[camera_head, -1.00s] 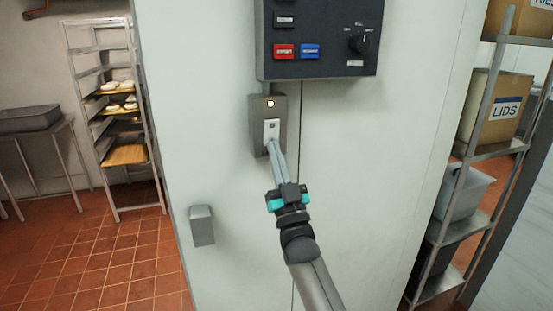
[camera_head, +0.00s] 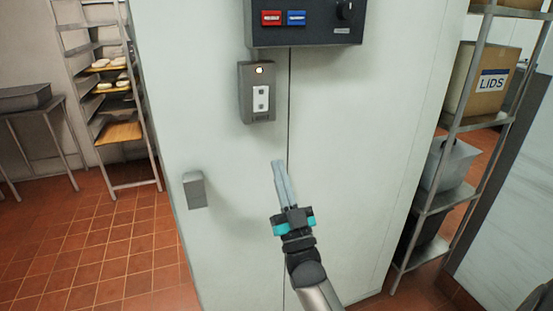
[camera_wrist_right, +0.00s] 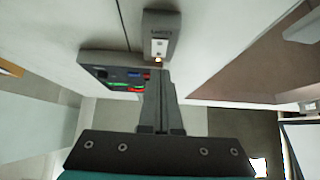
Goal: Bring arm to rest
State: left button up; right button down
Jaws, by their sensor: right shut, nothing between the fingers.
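My right gripper (camera_head: 279,165) is shut and empty in the head view. It is in front of the pale cabinet wall (camera_head: 330,130), below the grey switch box (camera_head: 247,108), and apart from it. The switch box has a white rocker plate and a lit amber lamp. In the right wrist view the shut fingers (camera_wrist_right: 158,85) point toward the wall, with the switch box (camera_wrist_right: 174,30) beyond them. My left gripper is not in view.
A dark control panel (camera_head: 305,32) with red and blue buttons is above the switch box. A small grey box (camera_head: 195,190) sticks out of the wall at lower left. A tray rack (camera_head: 120,132) stands at left, and a shelf with a LIDS carton (camera_head: 482,82) at right.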

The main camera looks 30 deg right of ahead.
jog(key=shift+s, duration=0.1)
dwell(0.5)
jog(key=w+a+f+n+g+y, duration=0.1)
jog(key=a+f+g+y, duration=0.15)
jog(key=f, duration=0.85)
jog(key=a+f+n+g+y, duration=0.15)
jog(key=f+g, duration=0.25)
jog(key=f, duration=0.6)
jog(key=s+a+f+g+y, duration=0.1)
jog(key=s+a+f+g, duration=0.2)
jog(key=f, duration=0.6)
jog(key=s+a+f+g+y, duration=0.1)
jog(key=s+f+g, duration=0.3)
jog(key=f, duration=0.5)
jog(key=s+a+f+n+g, duration=0.1)
jog(key=s+a+f+g, duration=0.1)
jog(key=s+f, duration=0.45)
jog(key=s+a+f+g, duration=0.1)
jog(key=s+f+g, duration=0.2)
jog(key=s+f, duration=0.4)
jog(key=s+f+g, duration=0.3)
jog(key=s, duration=0.8)
jog(key=s+f+n+g, duration=0.1)
jog(key=s+f+g, duration=0.2)
jog(key=s, duration=0.9)
jog(key=shift+s+a+f, duration=0.2)
jog(key=shift+a+f, duration=0.1)
jog(key=shift+f, duration=0.05)
